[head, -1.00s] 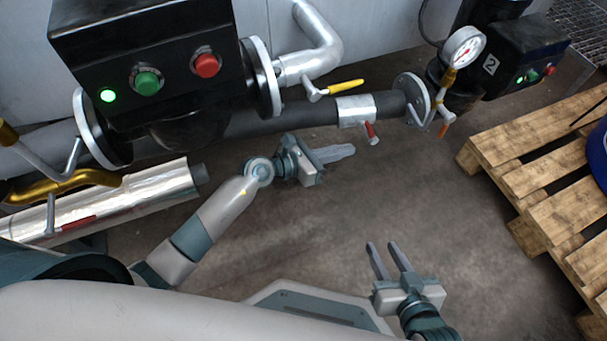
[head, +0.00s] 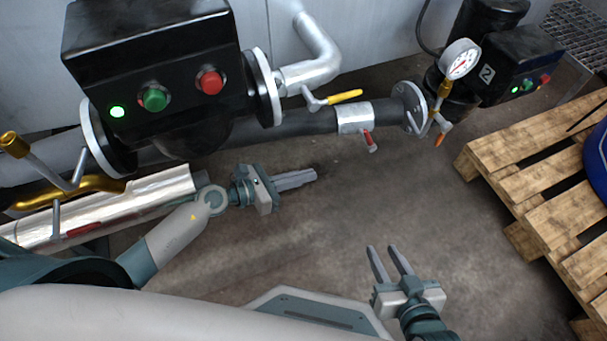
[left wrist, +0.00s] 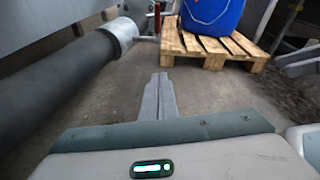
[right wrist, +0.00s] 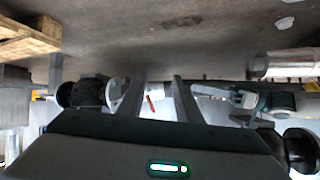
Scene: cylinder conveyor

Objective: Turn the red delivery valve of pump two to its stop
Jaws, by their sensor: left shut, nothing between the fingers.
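Pump two (head: 500,60) is the black unit marked 2 at the upper right. A red valve handle (head: 369,141) hangs from a silver sleeve (head: 354,117) on the dark pipe left of it. The red handle also shows in the right wrist view (right wrist: 151,104). My left gripper (head: 314,175) is shut and empty, below the dark pipe and left of the red handle, apart from it. Its closed fingers (left wrist: 160,80) point ahead in the left wrist view. My right gripper (head: 382,248) is open and empty over the floor, below the handle.
A yellow-handled valve (head: 345,97) sits above the dark pipe. Another red handle (head: 84,230) lies along the foil-wrapped pipe (head: 150,196) at left. A wooden pallet (head: 490,145) with a blue drum (head: 598,155) stands at right. The middle floor is clear.

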